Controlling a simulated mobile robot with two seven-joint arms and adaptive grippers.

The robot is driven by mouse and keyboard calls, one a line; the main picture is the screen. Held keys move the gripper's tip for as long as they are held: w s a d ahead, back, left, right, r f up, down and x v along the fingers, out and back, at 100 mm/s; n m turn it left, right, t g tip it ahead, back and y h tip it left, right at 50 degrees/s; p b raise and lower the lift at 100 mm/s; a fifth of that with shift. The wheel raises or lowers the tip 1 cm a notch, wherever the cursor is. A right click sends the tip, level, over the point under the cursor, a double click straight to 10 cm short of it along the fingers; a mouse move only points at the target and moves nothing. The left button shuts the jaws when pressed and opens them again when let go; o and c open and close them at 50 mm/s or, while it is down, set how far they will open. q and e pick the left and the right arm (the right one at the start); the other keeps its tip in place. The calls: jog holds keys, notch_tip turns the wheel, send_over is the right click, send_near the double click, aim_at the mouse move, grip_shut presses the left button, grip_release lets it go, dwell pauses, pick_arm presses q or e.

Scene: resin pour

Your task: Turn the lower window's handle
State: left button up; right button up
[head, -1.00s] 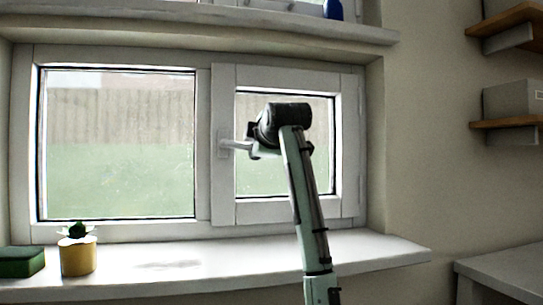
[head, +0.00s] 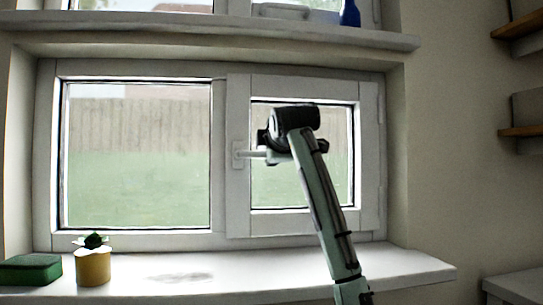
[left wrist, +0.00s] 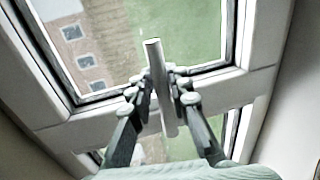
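The lower window's handle (head: 252,154) is white and sits on the left side of the right sash's frame. Its lever lies about level, pointing right. My left gripper (head: 268,154) is at the lever's right part, which it partly hides. In the left wrist view the lever (left wrist: 158,70) is a pale bar running between the two dark fingers of my left gripper (left wrist: 162,88). The fingertips are close against it on both sides, and the gripper looks shut on it. The right sash (head: 369,160) appears seated in its frame. My right gripper is not in view.
A yellow pot with a plant (head: 93,267) and a green block (head: 30,270) stand on the left of the white sill (head: 230,277). A blue bottle (head: 350,14) is on the ledge above (head: 220,33). Shelves (head: 520,131) are at right. The sill's middle is clear.

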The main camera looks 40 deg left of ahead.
pick_arm(q)
jog(key=shift+o, duration=1.4)
jog(key=v, duration=1.2)
jog(key=shift+d, duration=0.1)
